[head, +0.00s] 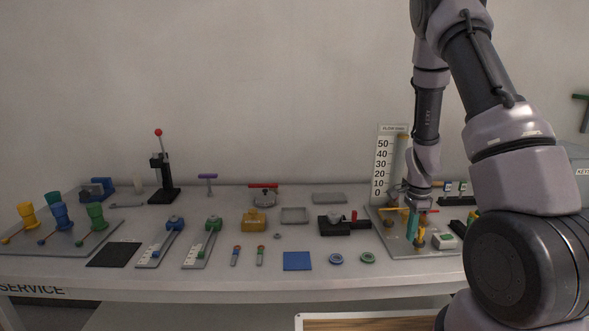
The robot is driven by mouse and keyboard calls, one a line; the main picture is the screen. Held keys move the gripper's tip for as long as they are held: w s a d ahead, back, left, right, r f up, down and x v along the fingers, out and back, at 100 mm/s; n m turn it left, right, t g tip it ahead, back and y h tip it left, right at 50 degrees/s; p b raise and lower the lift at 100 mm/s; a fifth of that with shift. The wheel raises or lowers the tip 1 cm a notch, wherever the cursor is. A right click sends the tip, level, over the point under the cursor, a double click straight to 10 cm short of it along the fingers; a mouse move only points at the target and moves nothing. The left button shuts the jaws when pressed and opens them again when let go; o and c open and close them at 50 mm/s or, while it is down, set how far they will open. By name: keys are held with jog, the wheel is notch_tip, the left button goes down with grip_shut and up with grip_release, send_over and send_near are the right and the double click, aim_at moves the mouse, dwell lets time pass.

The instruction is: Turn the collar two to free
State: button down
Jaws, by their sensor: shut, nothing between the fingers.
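No label that reads "collar two" or "free" can be made out. On the grey plate (75,245) at the left stand several coloured posts with flared tops: yellow (28,214), blue (62,217), green (96,216) and teal (53,199). Thin rods with small ends lie by some of them. I cannot tell whether any of these is the collar. My gripper (416,212) is far from them, low over the flow plate (385,242) at the right. It is shut and small in view; whether it touches the coloured parts below it cannot be told.
The flow scale board (383,165) stands just left of my gripper. A black clamp (343,224) and red-handled part (263,194) lie further left. A black lever with a red ball (160,165) stands tall at the back.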

jog(key=shift+r, duration=2.1)
jog(key=s+a+r+n+t+y, duration=0.1)
jog(key=s+a+r+n+t, duration=0.15)
jog(key=r, duration=0.85)
jog(key=s+a+r+n+t+y, duration=0.15)
jog(key=a+r+n, duration=0.25)
jog(key=r, duration=0.7)
jog(key=s+a+r+n+t, duration=0.3)
jog(key=s+r+n, duration=0.4)
jog(key=s+r, duration=0.5)
jog(key=s, duration=0.3)
jog(key=shift+s+a+r, duration=0.3)
jog(key=shift+r, duration=0.05)
jog(key=shift+d+h, duration=0.1)
jog(key=shift+h, duration=0.15)
